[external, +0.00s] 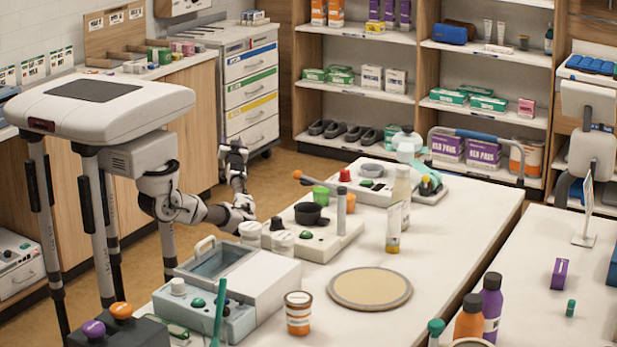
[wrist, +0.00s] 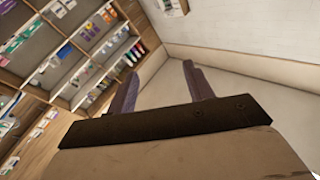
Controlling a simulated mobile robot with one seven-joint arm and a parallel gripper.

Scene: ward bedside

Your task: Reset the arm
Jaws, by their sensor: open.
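My gripper (external: 235,160) is raised on the far side of the long white table, in front of the drawer cart in the external view. In the wrist view its two fingers (wrist: 157,85) stand apart with nothing between them, so it is open and empty. The wrist view is tilted and looks past the fingers toward a pale wall and shelves. My arm reaches out from the left, passing low behind the devices on the table. No thing touches the gripper.
The white table (external: 455,225) carries a clear-lidded box (external: 215,258), a device with a black bowl (external: 307,213), a tall bottle (external: 401,190), a labelled cup (external: 298,313) and a round tan mat (external: 369,288). A drawer cart (external: 250,95) and stocked shelves (external: 345,50) stand behind.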

